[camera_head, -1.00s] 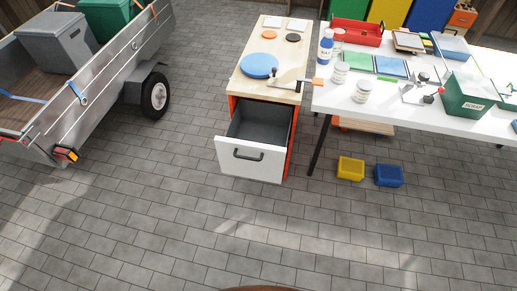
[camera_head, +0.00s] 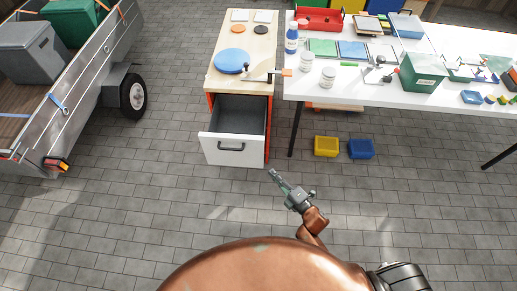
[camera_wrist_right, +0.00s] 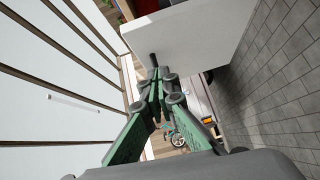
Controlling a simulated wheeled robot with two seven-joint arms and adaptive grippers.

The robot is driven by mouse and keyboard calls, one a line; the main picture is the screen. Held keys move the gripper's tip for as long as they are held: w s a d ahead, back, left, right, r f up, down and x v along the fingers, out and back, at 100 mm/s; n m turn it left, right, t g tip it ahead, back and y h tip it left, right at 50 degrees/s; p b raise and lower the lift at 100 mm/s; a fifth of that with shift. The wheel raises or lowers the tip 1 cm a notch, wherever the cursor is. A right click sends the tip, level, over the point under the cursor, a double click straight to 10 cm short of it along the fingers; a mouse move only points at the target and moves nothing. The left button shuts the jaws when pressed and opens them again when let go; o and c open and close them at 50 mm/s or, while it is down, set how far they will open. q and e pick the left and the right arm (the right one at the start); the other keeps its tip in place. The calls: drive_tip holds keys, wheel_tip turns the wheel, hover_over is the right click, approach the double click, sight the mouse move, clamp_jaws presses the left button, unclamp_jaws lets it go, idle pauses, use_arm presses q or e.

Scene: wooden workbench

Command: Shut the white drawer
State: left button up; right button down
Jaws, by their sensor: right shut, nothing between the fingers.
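The white drawer (camera_head: 233,149) with a dark handle (camera_head: 231,147) stands pulled out of the orange-sided wooden cabinet (camera_head: 270,108). Its grey inside shows from above and looks empty. My right gripper (camera_head: 272,172) is shut and empty, in front of and to the right of the drawer's lower front. A gap seems to lie between them in the head view. In the right wrist view, the closed fingertips (camera_wrist_right: 153,62) point toward a white panel (camera_wrist_right: 195,40), likely the drawer front. Whether they touch it I cannot tell. My left gripper is not in view.
A white table (camera_head: 430,95) with bottles, jars and boxes stands to the right of the cabinet. A yellow bin (camera_head: 326,146) and a blue bin (camera_head: 361,149) sit on the floor. A metal trailer (camera_head: 75,85) stands at left. The paved floor before the drawer is clear.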

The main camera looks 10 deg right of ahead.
wheel_tip(320, 180, up, 2)
drive_tip(key=a+n, duration=0.1)
drive_tip(key=b, duration=0.2)
approach(252, 143)
drive_tip(key=w+a, duration=0.1)
drive_tip(key=a, duration=0.3)
drive_tip(key=w, duration=0.2)
drive_tip(key=w+d, duration=0.1)
drive_tip(key=shift+w+f+y, duration=0.3)
drive_tip(key=shift+y, duration=0.1)
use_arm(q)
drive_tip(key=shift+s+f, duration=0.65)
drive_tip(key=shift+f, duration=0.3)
use_arm(e)
drive_tip(key=shift+w+d, duration=0.15)
drive_tip(key=shift+w, duration=0.25)
drive_tip(key=shift+d, duration=0.1)
